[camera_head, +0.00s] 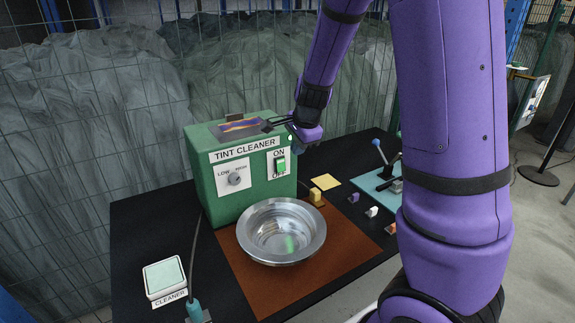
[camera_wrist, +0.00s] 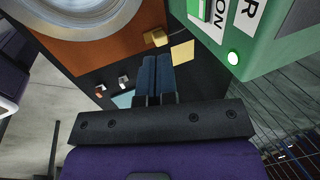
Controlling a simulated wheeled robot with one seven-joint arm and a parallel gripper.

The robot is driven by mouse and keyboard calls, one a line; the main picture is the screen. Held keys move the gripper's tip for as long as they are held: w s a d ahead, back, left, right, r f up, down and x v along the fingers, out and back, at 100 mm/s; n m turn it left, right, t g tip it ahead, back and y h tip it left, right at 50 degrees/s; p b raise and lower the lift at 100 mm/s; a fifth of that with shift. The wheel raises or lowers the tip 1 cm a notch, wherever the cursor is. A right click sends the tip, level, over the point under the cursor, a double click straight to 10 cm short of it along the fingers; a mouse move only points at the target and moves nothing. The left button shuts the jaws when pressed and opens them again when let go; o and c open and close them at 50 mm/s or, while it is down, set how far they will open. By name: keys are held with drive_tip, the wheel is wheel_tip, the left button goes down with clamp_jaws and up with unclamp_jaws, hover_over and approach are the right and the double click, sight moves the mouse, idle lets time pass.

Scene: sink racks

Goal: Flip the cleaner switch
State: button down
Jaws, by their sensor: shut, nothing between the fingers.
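The green tint cleaner box (camera_head: 243,180) stands at the back of the black table. Its front carries a green ON/OFF rocker switch (camera_head: 281,164) at the right side. I cannot tell which way the rocker is tipped.
A metal bowl (camera_head: 281,232) sits on a brown mat (camera_head: 240,277) before the box. A white cleaner pad (camera_head: 165,277) is front left. Wire fencing stands behind.

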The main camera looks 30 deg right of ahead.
sight(284, 166)
drive_tip(key=shift+f, duration=0.1)
drive_tip(key=shift+w+f, duration=1.2)
drive_tip(key=shift+f, duration=0.45)
drive_tip(key=shift+w+f, duration=1.15)
drive_tip(key=shift+f, duration=0.5)
drive_tip(key=shift+w+f, duration=1.2)
drive_tip(key=shift+f, duration=0.45)
drive_tip(key=shift+w, duration=0.1)
drive_tip(key=shift+w+f, duration=0.2)
drive_tip(key=shift+w, duration=0.05)
drive_tip(key=shift+r, duration=0.25)
